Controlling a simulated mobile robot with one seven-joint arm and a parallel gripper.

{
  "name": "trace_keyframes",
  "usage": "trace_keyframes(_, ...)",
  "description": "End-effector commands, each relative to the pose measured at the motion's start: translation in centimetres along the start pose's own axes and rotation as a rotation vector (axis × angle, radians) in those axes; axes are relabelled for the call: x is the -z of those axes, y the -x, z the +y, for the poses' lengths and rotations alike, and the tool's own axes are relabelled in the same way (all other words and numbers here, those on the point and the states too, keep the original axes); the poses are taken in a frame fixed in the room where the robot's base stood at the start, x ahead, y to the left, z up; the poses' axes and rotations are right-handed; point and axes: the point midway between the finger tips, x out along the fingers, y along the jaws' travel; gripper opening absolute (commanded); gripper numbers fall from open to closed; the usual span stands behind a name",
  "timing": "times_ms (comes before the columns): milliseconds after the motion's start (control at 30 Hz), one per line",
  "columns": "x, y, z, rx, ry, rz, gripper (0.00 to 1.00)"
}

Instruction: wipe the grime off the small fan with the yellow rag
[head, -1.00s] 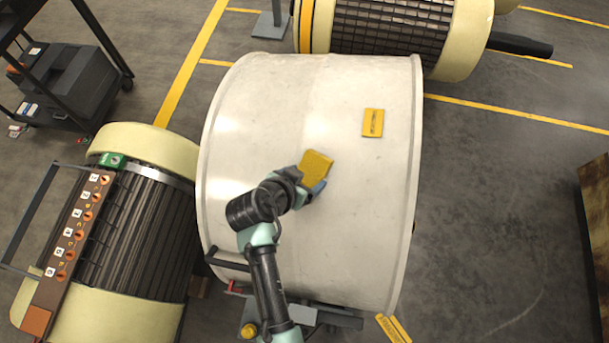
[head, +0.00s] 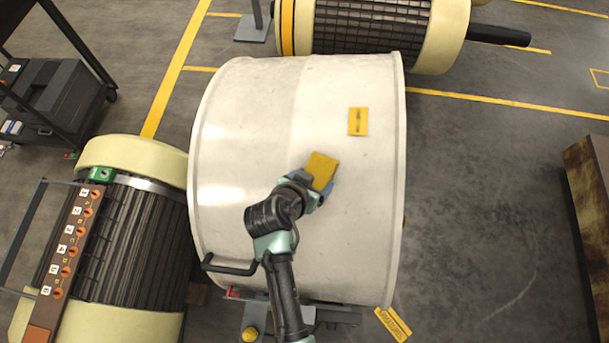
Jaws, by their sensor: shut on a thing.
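A yellow rag (head: 323,164) is held at the tip of my gripper (head: 312,187), whose jaws are shut on it. The rag is over the upper face of a large pale drum-shaped casing (head: 245,130); I cannot tell whether it touches the surface. The drum looks pale with faint mottling, and no clear grime patch shows. No small fan can be made out in this view. My arm and gripper hide part of the drum's lower middle.
A yellow label (head: 358,121) is on the drum, right of the rag. A ribbed rotor (head: 130,240) with a numbered strip stands left, another rotor (head: 370,28) behind. A black trolley (head: 60,95) is far left. Open floor (head: 490,200) lies right, before a rusty panel (head: 590,200).

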Motion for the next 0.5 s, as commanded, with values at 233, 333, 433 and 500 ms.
trace_keyframes(233,-0.3,-0.4,-0.4,0.002,0.001,0.000,0.34)
trace_keyframes(333,-0.6,-0.4,-1.1,0.003,0.003,0.000,0.34)
trace_keyframes(433,-1.0,-0.4,-1.9,0.002,0.002,0.000,0.34)
trace_keyframes(500,-1.3,-0.4,-2.5,0.003,0.003,-0.001,0.34)
